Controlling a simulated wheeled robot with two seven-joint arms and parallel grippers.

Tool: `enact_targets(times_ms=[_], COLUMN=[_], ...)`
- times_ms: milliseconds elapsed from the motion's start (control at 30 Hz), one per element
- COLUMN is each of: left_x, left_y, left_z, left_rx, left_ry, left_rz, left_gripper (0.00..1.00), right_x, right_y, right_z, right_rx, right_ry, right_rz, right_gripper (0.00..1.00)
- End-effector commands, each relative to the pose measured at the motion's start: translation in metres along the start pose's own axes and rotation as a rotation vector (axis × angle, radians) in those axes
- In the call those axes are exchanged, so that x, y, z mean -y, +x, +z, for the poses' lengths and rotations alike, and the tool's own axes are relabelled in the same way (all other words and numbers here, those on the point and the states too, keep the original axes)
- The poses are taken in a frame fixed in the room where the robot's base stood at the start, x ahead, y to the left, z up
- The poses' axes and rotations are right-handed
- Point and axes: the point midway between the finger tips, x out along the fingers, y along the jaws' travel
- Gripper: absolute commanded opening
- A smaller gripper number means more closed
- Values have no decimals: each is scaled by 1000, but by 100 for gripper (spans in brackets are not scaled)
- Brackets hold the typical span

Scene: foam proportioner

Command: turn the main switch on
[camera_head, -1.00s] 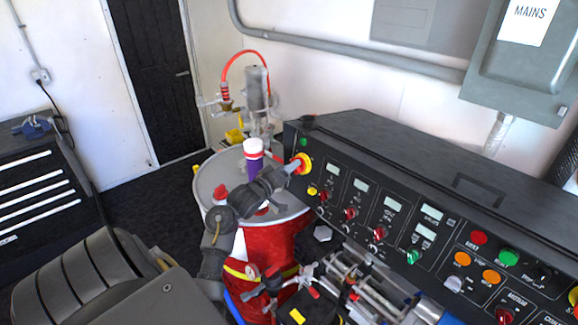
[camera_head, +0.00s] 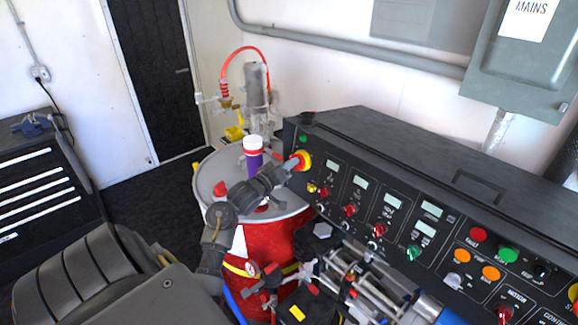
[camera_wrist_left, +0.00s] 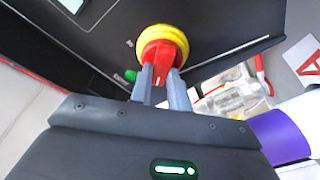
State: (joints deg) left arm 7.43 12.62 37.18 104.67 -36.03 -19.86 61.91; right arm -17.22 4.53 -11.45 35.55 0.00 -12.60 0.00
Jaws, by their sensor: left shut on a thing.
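The main switch (camera_head: 303,160) is a red knob on a round yellow base at the left end of the black control panel (camera_head: 380,205). In the left wrist view, the red knob (camera_wrist_left: 160,53) sits in front of its yellow ring (camera_wrist_left: 165,38). My left gripper (camera_head: 291,165) reaches it from the left. In the wrist view its two grey fingers (camera_wrist_left: 160,78) are shut on the red knob, one on each side. The fingertips are partly hidden in the head view. My right gripper is not in view.
A red drum (camera_head: 270,245) with a grey lid stands below my left forearm. A white-capped purple bottle (camera_head: 253,158) is close behind the wrist. Displays, knobs and coloured buttons (camera_head: 478,234) line the panel to the right. Pipes and valves (camera_head: 350,280) lie in front of it.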

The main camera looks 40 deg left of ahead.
Motion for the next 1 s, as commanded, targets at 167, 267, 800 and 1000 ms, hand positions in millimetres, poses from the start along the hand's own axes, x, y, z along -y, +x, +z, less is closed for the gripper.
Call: enact_targets(times_ms=[167, 267, 800, 1000], left_x=[2, 2, 3, 3], left_y=[0, 0, 0, 0], left_z=[2, 2, 2, 2], left_rx=[2, 2, 2, 1], left_ry=[103, 185, 681, 864], left_rz=[25, 47, 177, 225], left_gripper=[0, 0, 0, 0], right_x=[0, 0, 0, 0], right_y=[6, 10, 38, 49], right_z=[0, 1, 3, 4], right_rx=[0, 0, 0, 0], right_ry=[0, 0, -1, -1], right_rz=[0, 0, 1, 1], right_gripper=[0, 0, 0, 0])
